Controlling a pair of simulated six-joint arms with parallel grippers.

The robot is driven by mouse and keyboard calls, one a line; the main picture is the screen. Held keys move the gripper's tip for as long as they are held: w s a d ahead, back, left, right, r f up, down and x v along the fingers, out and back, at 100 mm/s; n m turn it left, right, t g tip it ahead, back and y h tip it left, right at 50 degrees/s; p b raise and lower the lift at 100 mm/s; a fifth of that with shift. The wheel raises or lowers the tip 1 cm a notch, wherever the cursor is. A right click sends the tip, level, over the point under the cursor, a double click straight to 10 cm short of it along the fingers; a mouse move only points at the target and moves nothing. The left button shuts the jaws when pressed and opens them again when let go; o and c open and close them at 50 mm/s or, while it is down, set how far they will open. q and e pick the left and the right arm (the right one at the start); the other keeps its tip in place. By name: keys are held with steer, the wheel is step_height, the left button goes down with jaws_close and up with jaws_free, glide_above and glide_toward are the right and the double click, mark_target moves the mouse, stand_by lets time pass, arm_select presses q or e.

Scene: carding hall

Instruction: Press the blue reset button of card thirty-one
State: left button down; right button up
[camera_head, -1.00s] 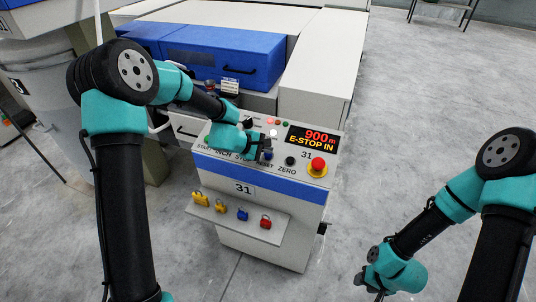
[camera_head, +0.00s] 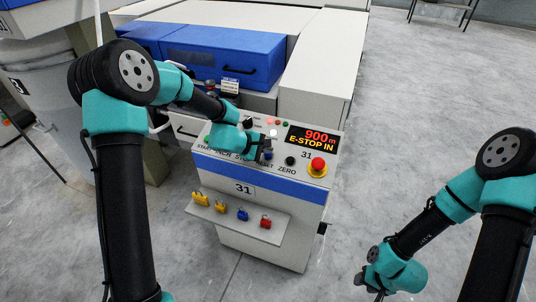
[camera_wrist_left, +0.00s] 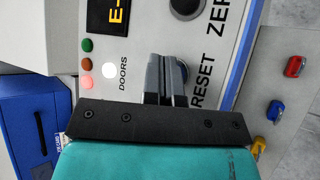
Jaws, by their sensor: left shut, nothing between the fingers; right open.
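Card thirty-one's console (camera_head: 262,215) bears a 31 plate and a sloped button panel. Its display (camera_head: 313,138) reads 900 m and E-STOP IN. My left gripper (camera_head: 266,150) is shut and empty over the panel, right by the blue reset button (camera_head: 268,156), which it partly hides. In the left wrist view the shut fingers (camera_wrist_left: 165,78) stand beside the RESET lettering and cover most of the button. I cannot tell whether they touch it. My right gripper (camera_head: 371,286) is open and empty over the floor at the lower right.
A red emergency-stop button (camera_head: 318,164) on a yellow base sits at the panel's right end. A black ZERO button (camera_head: 290,161) lies between it and reset. The floor right of the console is clear.

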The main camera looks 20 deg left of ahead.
mark_target(265, 164)
arm_select(q)
steer(key=shift+w+f, duration=0.1)
steer(key=shift+f, duration=0.2)
steer(key=shift+w+f, duration=0.1)
steer(key=shift+f, duration=0.35)
stand_by(0.9)
steer(key=shift+r, duration=0.1)
steer(key=shift+s+r, duration=0.25)
steer(key=shift+r, duration=0.5)
steer(key=shift+r, duration=0.1)
steer(key=shift+s+r, duration=0.2)
steer(key=shift+r, duration=0.6)
steer(key=shift+s+r, duration=0.2)
steer(key=shift+r, duration=0.55)
steer(key=shift+s+r, duration=0.2)
steer(key=shift+r, duration=0.6)
